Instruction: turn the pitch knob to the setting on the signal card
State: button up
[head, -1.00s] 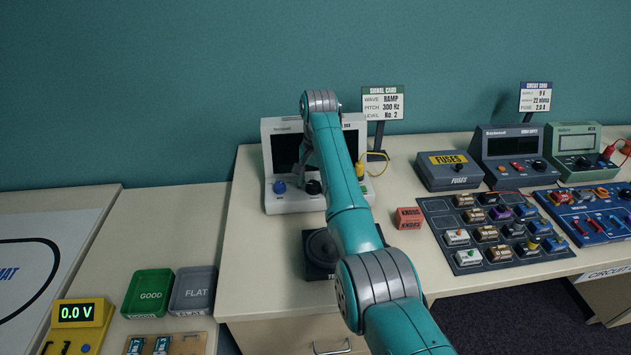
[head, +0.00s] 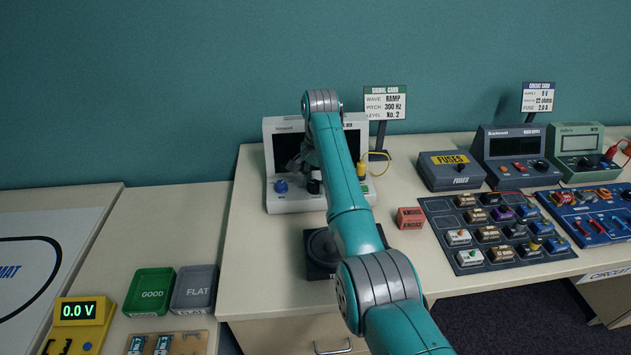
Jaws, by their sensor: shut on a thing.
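The signal card (head: 385,103) stands on a post at the back of the bench and reads WAVE RAMP, PITCH 300 Hz, LEVEL No. 2. Left of it is the white signal generator (head: 290,204) with a dark screen. A blue knob (head: 280,186) is on its lower left and a black knob (head: 314,187) is right of it, at my gripper. My gripper (head: 313,176) points down at the panel and is shut on the black knob. My arm hides the panel's right part. The knob's label and setting are too small to read.
A black speaker-like box (head: 320,262) sits under my arm, in front of the generator. A yellow plug (head: 362,170) with a cable is at the generator's right. A red box (head: 410,218), the fuses box (head: 451,178) and a parts tray (head: 436,205) stand further right. Bench left of the generator is clear.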

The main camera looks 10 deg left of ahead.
aim_at(316, 185)
jog(key=shift+f+m, duration=0.1)
jog(key=shift+m, duration=2.2)
jog(key=shift+s, duration=0.1)
jog(key=o, duration=1.1)
jog(key=shift+o, duration=0.2)
jog(key=shift+r, duration=0.2)
notch_tip(316, 185, up, 7)
jog(key=shift+s+d+r, duration=0.1)
